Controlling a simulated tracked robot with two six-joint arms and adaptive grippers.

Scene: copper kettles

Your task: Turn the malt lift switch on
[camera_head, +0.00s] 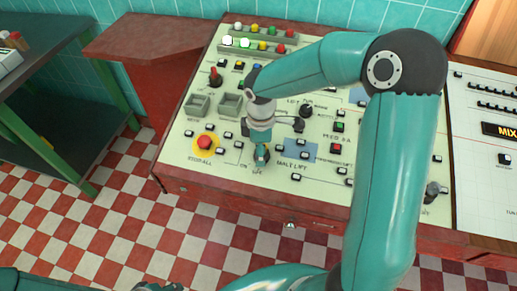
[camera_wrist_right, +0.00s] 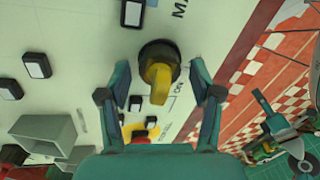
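The malt lift switch is a yellow knob handle (camera_wrist_right: 160,82) on a round black base, seen in the right wrist view. The handle's long end points down in that view, close to a label that seems to read ON. My right gripper (camera_wrist_right: 159,74) is open, with one finger on each side of the handle and visible gaps to both. In the head view my right gripper (camera_head: 262,155) is over the panel left of the MALT LIFT label and mostly hides the knob. My left gripper (camera_head: 160,287) only partly shows at the bottom edge; its fingers are unclear.
The cream control panel (camera_head: 180,150) carries many buttons and knobs. A red mushroom button (camera_head: 205,142) on a yellow disc is left of my right gripper. Two grey boxes (camera_head: 231,104) stick up behind it. A green-framed table (camera_head: 60,90) stands at the left.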

